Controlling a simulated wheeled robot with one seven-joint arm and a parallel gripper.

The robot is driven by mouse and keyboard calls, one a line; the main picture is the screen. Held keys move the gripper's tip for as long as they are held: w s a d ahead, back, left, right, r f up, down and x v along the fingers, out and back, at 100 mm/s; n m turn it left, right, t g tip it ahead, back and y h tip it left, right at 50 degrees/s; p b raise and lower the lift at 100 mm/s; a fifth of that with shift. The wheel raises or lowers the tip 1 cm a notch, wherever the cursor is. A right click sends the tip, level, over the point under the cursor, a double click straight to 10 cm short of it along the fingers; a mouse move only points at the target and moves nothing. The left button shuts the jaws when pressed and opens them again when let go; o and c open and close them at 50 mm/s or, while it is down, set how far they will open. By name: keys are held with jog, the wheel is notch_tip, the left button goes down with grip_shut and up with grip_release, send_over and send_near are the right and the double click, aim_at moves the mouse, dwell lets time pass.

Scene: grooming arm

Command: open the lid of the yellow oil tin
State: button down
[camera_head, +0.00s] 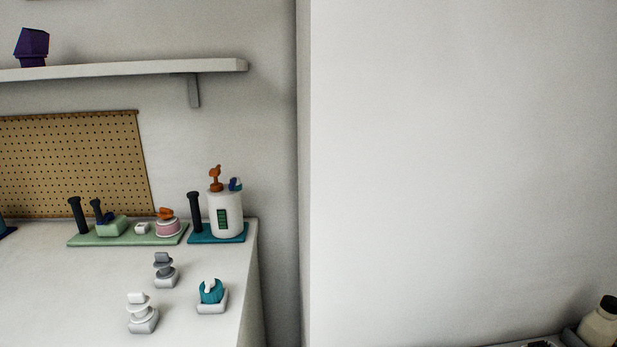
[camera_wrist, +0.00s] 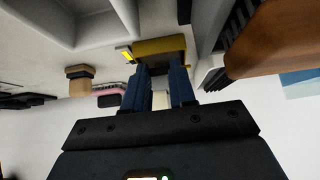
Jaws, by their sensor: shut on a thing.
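The yellow oil tin (camera_wrist: 160,47) shows in the wrist view as a dull yellow block at the ends of my fingers. A small bright yellow piece (camera_wrist: 127,54) shows at its left edge. My gripper (camera_wrist: 160,75) has its two dark blue fingers closed on the tin, a gap still showing between them. The fingers hide part of the tin, and I cannot tell how far its lid stands open. The head view shows neither the tin nor my gripper.
In the wrist view, a brown-topped brush (camera_wrist: 275,45) is close on the right, a grey tray (camera_wrist: 75,35) at upper left, and a tan bottle (camera_wrist: 80,82) at left. The head view shows a white counter (camera_head: 60,290) with grooming items and a shelf (camera_head: 130,70).

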jog(key=shift+w+r+p, duration=0.3)
jog(key=shift+r+p, duration=0.15)
jog(key=shift+r, duration=0.15)
jog(key=shift+w+r+p, duration=0.25)
jog(key=shift+r+p, duration=0.2)
jog(key=shift+r, duration=0.1)
jog(key=shift+w+r, duration=0.1)
jog(key=shift+r, duration=0.1)
jog(key=shift+w+r+p, duration=0.45)
jog(key=shift+r+p, duration=0.05)
jog(key=shift+r, duration=0.05)
jog(key=shift+w+a+r, duration=0.1)
jog(key=shift+w+r, duration=0.25)
jog(key=shift+w, duration=0.1)
